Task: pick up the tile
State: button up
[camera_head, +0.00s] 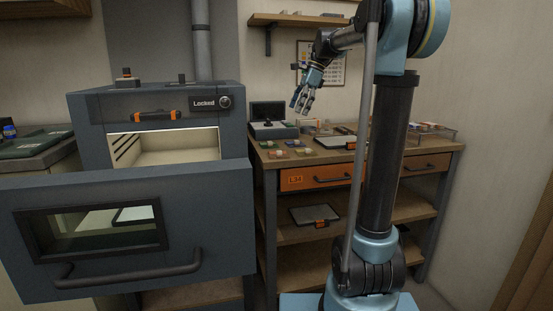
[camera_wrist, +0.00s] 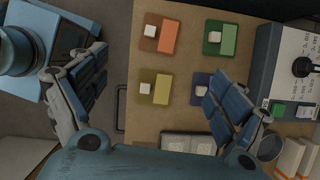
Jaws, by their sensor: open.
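A pale flat panel (camera_wrist: 188,141), possibly the tile, lies below the coloured pads and is partly hidden by my gripper. In the head view a dark-edged tray with a pale surface (camera_head: 336,142) lies on the bench. Another framed flat panel (camera_head: 313,214) lies on the shelf below. I cannot tell which is the tile.
An orange pad (camera_wrist: 168,37), green pad (camera_wrist: 228,40), yellow pad (camera_wrist: 161,86) and blue pad (camera_wrist: 199,80) each hold a pale block. A kiln (camera_head: 100,112) labelled "Locked" stands left; its windowed door (camera_head: 205,190) projects forward. A control box (camera_head: 273,130) stands on the bench.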

aim_at(278, 152)
jog(key=x, duration=1.7)
jog(key=shift+a+f, duration=0.1)
jog(key=shift+a, duration=0.15)
jog(key=c, duration=1.2)
